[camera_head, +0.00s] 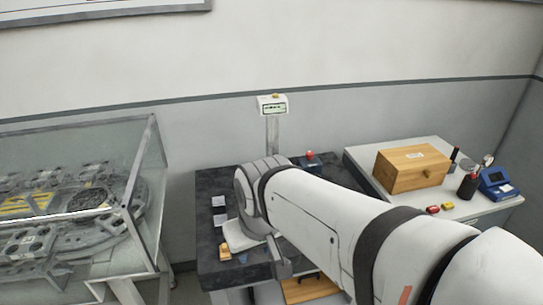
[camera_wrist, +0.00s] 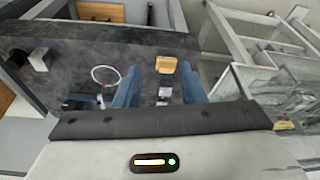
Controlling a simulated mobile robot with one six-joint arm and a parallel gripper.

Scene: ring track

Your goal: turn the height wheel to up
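My gripper (camera_wrist: 161,70) is open in the wrist view, with its two blue fingers apart over the dark table (camera_wrist: 120,42). A yellow wooden block (camera_wrist: 166,65) and a small pale piece (camera_wrist: 163,93) show in the gap between the fingers. In the head view the yellow block (camera_head: 226,251) is at the table's front left, beside my arm. My gripper is mostly hidden behind my arm there. No wheel is clearly seen.
A display on a post (camera_head: 272,105) stands behind the dark table (camera_head: 212,182). A blue box with a red knob (camera_head: 310,158) is at its back right. A glass case (camera_head: 150,185) stands left. A side table (camera_head: 420,212) at right holds a wooden box (camera_head: 412,171) and a blue device (camera_head: 497,184).

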